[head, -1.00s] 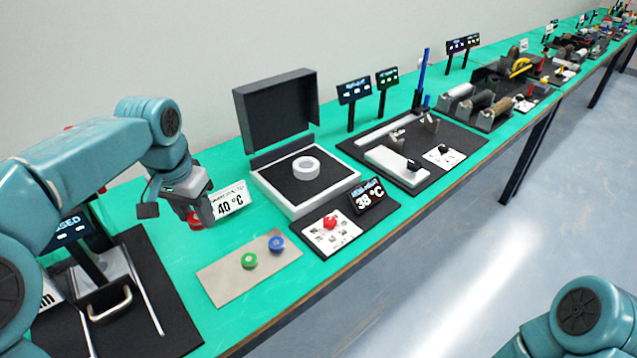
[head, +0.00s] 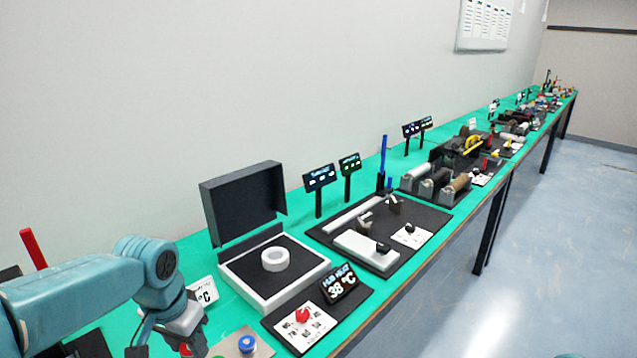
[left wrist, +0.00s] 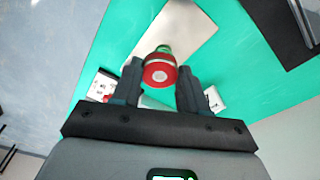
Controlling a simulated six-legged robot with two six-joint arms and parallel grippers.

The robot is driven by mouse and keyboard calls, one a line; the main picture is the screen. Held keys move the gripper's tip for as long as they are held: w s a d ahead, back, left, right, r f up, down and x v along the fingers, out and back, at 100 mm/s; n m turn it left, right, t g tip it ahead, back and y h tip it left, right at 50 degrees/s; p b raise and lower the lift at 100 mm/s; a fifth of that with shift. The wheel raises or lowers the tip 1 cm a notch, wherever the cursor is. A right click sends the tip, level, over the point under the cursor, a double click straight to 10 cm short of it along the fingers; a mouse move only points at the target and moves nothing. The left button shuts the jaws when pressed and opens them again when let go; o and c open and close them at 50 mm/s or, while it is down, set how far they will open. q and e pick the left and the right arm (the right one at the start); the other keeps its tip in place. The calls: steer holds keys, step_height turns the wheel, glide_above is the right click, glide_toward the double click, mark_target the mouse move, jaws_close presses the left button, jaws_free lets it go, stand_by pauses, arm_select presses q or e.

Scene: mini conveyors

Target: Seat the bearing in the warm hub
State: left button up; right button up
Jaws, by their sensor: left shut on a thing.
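My left gripper (head: 172,340) is at the lower left of the head view, with a bit of red showing at its tips. In the left wrist view, its fingers (left wrist: 160,85) are shut on a red bearing with a grey face (left wrist: 160,71). The bearing is held above the bench. The hub, a white ring (head: 275,267), sits on the dark pad of an open heater box (head: 268,303), to the right of the gripper. The hub heat display (head: 340,284) reads 38 °C. My right gripper is out of view.
A green piece (left wrist: 163,48) shows behind the bearing. The raised black lid (head: 243,204) stands behind the box. More stations line the green bench rightward.

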arm_select(q)
steer(key=shift+n, duration=0.9)
steer(key=s+d+f, duration=0.1)
steer(key=d+f, duration=0.1)
steer(key=f, duration=0.1)
steer(key=d+f, duration=0.2)
steer(key=f, duration=0.2)
steer(key=s+d+f, duration=0.1)
steer(key=d+f, duration=0.1)
steer(key=f, duration=0.1)
steer(key=shift+s+f, duration=0.3)
steer(key=shift+s, duration=0.05)
steer(key=shift+w+d+r+n, duration=0.1)
steer(key=shift+w+d+n, duration=0.05)
steer(key=shift+w+n, duration=0.2)
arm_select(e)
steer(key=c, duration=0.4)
arm_select(q)
step_height(320, 180, up, 5)
steer(key=shift+f, duration=0.15)
